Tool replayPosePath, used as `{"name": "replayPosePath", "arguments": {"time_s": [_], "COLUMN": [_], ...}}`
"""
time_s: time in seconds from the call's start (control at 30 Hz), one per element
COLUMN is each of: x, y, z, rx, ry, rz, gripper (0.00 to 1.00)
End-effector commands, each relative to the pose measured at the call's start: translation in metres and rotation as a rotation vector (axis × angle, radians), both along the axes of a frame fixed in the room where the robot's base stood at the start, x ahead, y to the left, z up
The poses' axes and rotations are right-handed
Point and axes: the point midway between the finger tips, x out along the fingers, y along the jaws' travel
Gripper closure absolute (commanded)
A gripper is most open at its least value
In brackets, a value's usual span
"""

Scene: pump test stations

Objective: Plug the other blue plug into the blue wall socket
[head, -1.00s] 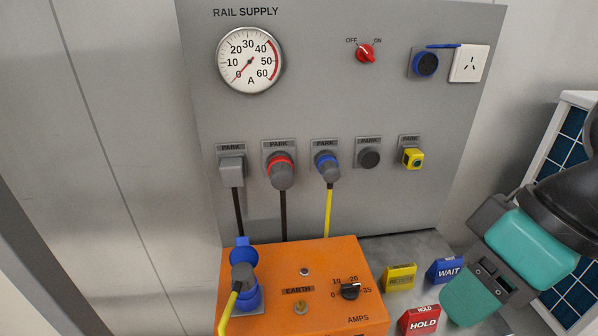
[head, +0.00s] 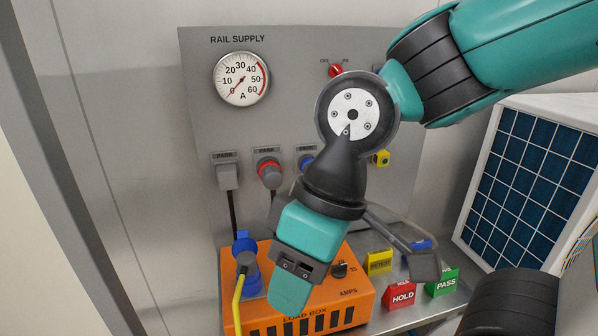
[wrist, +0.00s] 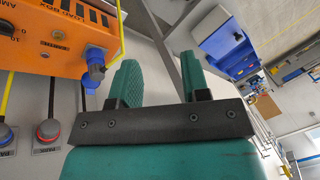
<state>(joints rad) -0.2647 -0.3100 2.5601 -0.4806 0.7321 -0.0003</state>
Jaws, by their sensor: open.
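One blue plug (head: 246,267) with a yellow cable sits in the blue socket on the left of the orange load box (head: 350,296). It also shows in the wrist view (wrist: 96,72). The other blue plug (head: 306,161) is in a PARK holder on the grey panel, mostly hidden behind my arm. The wrist view shows it at the left edge (wrist: 5,135), with its yellow cable. The blue wall socket, upper right on the panel, is hidden by my arm. My gripper (head: 290,296) is open and empty, in front of the load box. Its fingers show in the wrist view (wrist: 160,82).
A red-collared plug (head: 268,170) and a grey plug (head: 227,175) are parked left of the blue one. HOLD (head: 402,295), PASS (head: 443,282) and yellow (head: 379,262) blocks stand right of the load box. A solar panel (head: 530,170) stands at right.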

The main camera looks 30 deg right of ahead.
Motion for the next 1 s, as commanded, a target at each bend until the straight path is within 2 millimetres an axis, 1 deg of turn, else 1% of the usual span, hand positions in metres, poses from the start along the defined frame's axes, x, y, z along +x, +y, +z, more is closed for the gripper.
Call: {"name": "replayPosePath", "arguments": {"time_s": [0.03,0.07,0.1,0.17,0.2,0.27,0.37,0.4,0.47,0.5,0.57,0.6,0.67,0.7,0.73,0.77,0.8,0.83,0.9,1.0], "x": [0.0,0.0,0.001,0.006,0.012,0.029,0.074,0.098,0.136,0.161,0.196,0.218,0.246,0.262,0.273,0.281,0.291,0.296,0.303,0.304], "y": [0.0,0.0,0.0,0.001,0.003,0.005,0.008,0.007,0.001,-0.007,-0.023,-0.036,-0.059,-0.077,-0.091,-0.105,-0.125,-0.139,-0.17,-0.206], "z": [0.0,0.0,0.0,-0.001,-0.003,-0.006,-0.016,-0.022,-0.031,-0.037,-0.046,-0.052,-0.062,-0.069,-0.073,-0.078,-0.084,-0.088,-0.097,-0.106], "rx": [0.0,0.0,0.001,0.011,0.022,0.051,0.121,0.152,0.194,0.217,0.242,0.251,0.254,0.248,0.241,0.23,0.214,0.197,0.155,0.094], "ry": [0.0,0.0,-0.001,-0.01,-0.021,-0.051,-0.143,-0.194,-0.286,-0.354,-0.461,-0.536,-0.649,-0.726,-0.786,-0.843,-0.921,-0.978,-1.1,-1.246], "rz": [0.0,0.0,-0.002,-0.011,-0.025,-0.06,-0.156,-0.207,-0.288,-0.347,-0.433,-0.488,-0.571,-0.624,-0.664,-0.699,-0.746,-0.778,-0.841,-0.908], "gripper": [0.57,0.53,0.44,0.3,0.26,0.26,0.26,0.26,0.26,0.26,0.26,0.26,0.26,0.26,0.26,0.26,0.26,0.26,0.26,0.26]}}
